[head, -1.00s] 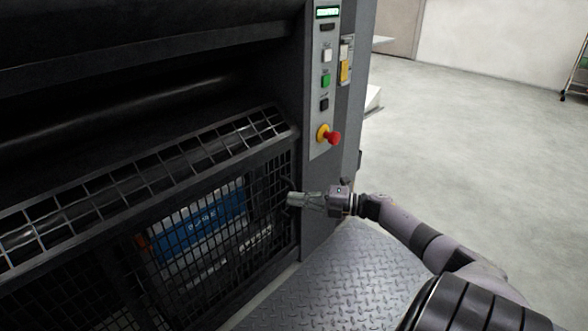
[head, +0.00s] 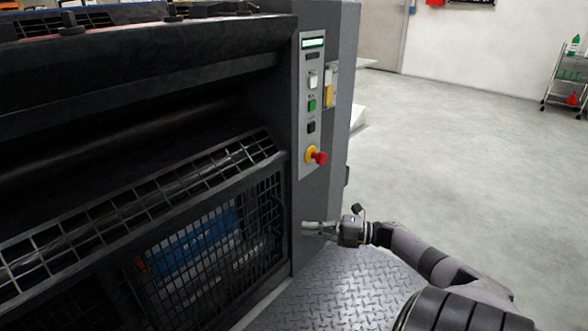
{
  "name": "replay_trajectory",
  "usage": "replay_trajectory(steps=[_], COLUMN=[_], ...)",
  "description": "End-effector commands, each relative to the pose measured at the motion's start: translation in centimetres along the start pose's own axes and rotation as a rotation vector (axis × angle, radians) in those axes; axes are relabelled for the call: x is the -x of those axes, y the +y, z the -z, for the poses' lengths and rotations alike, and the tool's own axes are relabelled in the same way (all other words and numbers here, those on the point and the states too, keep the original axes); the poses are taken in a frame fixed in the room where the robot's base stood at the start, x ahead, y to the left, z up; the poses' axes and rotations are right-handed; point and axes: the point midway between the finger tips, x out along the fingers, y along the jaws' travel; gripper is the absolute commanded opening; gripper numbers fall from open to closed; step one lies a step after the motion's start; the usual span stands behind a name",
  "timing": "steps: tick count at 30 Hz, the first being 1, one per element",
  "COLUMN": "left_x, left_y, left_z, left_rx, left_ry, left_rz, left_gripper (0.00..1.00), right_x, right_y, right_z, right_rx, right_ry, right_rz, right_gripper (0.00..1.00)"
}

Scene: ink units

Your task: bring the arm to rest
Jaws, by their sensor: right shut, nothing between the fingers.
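My right gripper (head: 306,229) is shut and empty, with its arm coming in from the lower right. It is in front of the machine's grey side panel, just right of the mesh guard (head: 225,240). I cannot tell whether the fingertips touch the panel. The guard is closed, and a blue and grey unit (head: 195,245) shows behind its bars. My left gripper is not in view.
The control panel (head: 312,105) with a red emergency stop knob (head: 319,158) is above my right gripper. A metal tread plate (head: 335,290) lies below the arm. The floor to the right is open, with a trolley (head: 566,85) far back.

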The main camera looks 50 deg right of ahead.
Motion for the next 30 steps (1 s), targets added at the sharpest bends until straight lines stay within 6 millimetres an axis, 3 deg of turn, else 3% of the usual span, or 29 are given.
replay_trajectory(steps=[4,12,14,17,20,23,26,30], left_x=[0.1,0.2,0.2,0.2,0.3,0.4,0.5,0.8], left_y=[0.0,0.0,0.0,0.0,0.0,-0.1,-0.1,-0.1], left_z=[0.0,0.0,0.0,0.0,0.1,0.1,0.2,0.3], left_rx=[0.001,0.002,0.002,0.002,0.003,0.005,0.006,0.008], left_ry=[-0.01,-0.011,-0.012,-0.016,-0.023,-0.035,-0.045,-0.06], left_rz=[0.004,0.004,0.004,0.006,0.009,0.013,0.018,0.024], left_gripper=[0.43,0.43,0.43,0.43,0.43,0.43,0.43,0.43], right_x=[1.3,1.5,1.2,-0.6,-3.9,-7.9,-11.2,-14.2], right_y=[0.0,-0.1,-0.1,-0.3,-0.1,1.2,4.0,9.9], right_z=[0.0,0.1,0.5,2.6,7.2,13.5,19.9,28.4], right_rx=[-0.002,-0.001,-0.008,-0.047,-0.133,-0.253,-0.385,-0.577], right_ry=[0.0,0.001,0.007,0.04,0.106,0.194,0.282,0.409], right_rz=[0.001,-0.001,-0.007,-0.041,-0.115,-0.222,-0.339,-0.517], right_gripper=[0.0,0.0,0.0,0.0,0.0,0.0,0.0,0.0])
